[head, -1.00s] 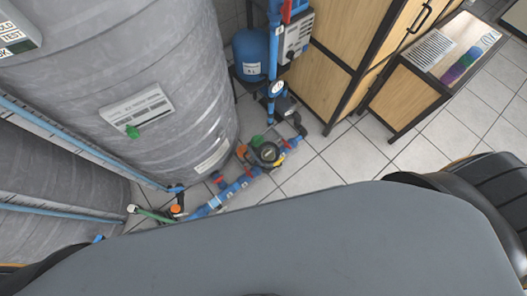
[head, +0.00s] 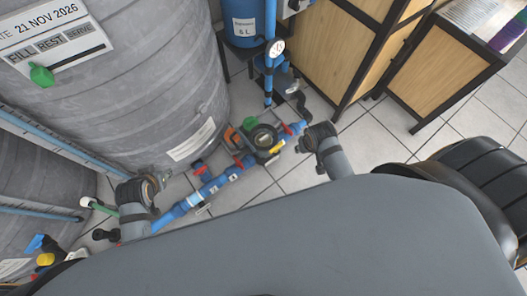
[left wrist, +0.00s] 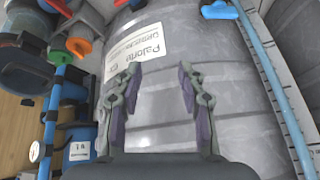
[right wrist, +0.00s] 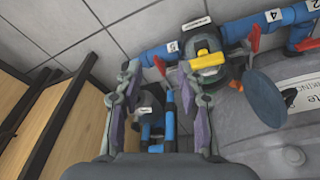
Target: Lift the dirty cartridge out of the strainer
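The strainer (head: 262,138) appears as a dark round fitting with a pale centre, set in the blue pipe run on the floor beside the grey tank. I cannot make out the dirty cartridge in any view. My left gripper (left wrist: 160,78) is open and empty in the left wrist view, with the grey tank wall and its label beyond the fingers. My right gripper (right wrist: 165,78) is open and empty in the right wrist view, facing the pipework. A yellow-handled fitting (right wrist: 207,62) and a dark disc (right wrist: 262,97) show just beyond its fingers.
The large grey tank (head: 140,90) stands left of the blue pipe (head: 215,185). A blue vessel (head: 245,25) and a vertical pipe with a gauge (head: 276,47) stand behind. Wooden cabinets (head: 335,50) are at the right.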

